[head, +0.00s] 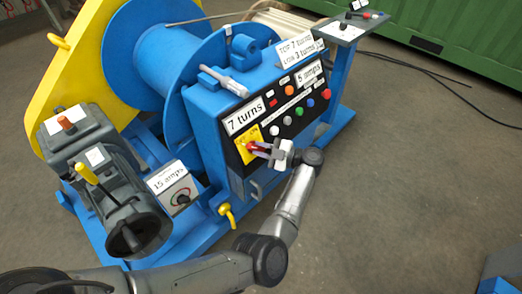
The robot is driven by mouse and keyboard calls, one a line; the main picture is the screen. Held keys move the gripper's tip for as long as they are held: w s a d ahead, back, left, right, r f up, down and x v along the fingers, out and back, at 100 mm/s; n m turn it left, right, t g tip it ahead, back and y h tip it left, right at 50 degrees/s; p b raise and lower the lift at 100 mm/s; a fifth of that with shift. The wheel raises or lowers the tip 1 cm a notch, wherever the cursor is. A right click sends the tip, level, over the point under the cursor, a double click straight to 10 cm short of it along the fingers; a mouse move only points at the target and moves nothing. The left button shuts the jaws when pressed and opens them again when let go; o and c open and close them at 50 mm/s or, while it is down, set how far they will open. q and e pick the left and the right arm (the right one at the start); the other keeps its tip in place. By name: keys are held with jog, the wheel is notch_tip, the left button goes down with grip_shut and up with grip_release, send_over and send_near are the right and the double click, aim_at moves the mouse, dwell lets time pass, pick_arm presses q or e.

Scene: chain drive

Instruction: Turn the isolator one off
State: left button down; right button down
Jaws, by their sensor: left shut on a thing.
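The isolator is a red rotary handle (252,147) on a yellow plate (243,154) at the left end of the black control panel. My left gripper (264,150) is at the panel, shut on the red handle from the right. The fingers partly cover the handle and the right side of the yellow plate, and the handle's exact angle is hard to read. My right gripper is not in the head view.
The panel (272,126) carries several coloured buttons to the right of the isolator. A "15 amps" box (174,186) with a dial and a yellow tap (227,211) stand to the left. A blue drum (150,50) is behind.

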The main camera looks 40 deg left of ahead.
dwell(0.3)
pick_arm(q)
jog(key=c, duration=1)
grip_release()
jog(key=shift+c, duration=0.2)
jog(key=shift+w+d, duration=0.1)
jog(key=shift+d, duration=0.1)
jog(key=b+v, duration=0.5)
jog(key=v, duration=0.8)
jog(key=shift+d+r, duration=0.1)
jog(key=shift+d, duration=0.1)
